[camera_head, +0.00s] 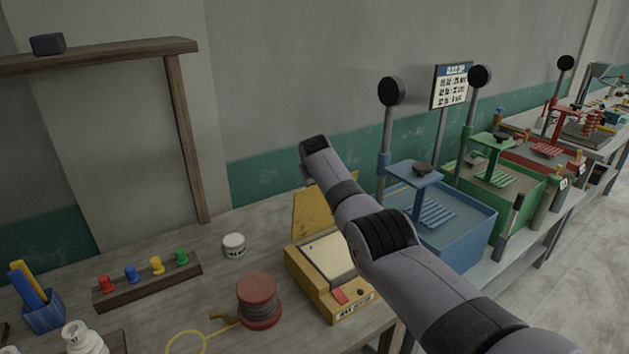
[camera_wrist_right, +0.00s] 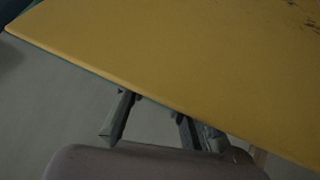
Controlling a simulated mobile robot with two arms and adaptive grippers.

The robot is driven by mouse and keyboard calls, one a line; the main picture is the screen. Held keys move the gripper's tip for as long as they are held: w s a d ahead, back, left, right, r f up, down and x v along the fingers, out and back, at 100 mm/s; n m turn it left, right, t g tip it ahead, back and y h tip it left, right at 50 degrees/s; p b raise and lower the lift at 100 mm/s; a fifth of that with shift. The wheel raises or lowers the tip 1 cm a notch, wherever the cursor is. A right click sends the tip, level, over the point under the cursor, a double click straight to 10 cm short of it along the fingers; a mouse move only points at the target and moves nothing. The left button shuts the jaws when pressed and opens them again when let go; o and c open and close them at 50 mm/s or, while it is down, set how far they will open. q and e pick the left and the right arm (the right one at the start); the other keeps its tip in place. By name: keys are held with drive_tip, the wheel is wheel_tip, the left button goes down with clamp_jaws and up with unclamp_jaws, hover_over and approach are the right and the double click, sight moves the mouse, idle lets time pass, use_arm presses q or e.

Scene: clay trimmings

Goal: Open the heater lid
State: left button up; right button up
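The heater (camera_head: 335,285) is a yellow box with a pale top plate and a red switch on its front, on the near bench. Its yellow lid (camera_head: 312,212) stands raised, roughly upright, at the back of the box; my right arm covers part of it. In the right wrist view a large yellow panel, seemingly the lid (camera_wrist_right: 190,60), fills the upper part. Parts of my right gripper (camera_wrist_right: 158,118) show below the panel's edge, its fingertips hidden behind the panel. I cannot tell whether it touches the lid. My left gripper is in neither view.
A red spool (camera_head: 259,300), a white jar (camera_head: 234,246) and a rack of coloured pegs (camera_head: 148,280) stand left of the heater. A blue bin (camera_head: 455,235) stands to its right. A wooden shelf frame (camera_head: 185,140) rises at the back left.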

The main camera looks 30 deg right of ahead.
drive_tip(key=shift+o, duration=1.3)
drive_tip(key=shift+w, duration=0.2)
drive_tip(key=shift+o, duration=0.7)
drive_tip(key=shift+w+a, duration=0.1)
drive_tip(key=shift+a, duration=0.05)
drive_tip(key=shift+o, duration=0.2)
drive_tip(key=shift+a, duration=0.1)
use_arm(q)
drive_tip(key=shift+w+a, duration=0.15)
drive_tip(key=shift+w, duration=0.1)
use_arm(e)
drive_tip(key=shift+r, duration=0.1)
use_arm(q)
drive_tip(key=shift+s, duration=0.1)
use_arm(e)
wheel_tip(320, 180, up, 9)
hover_over(314, 186)
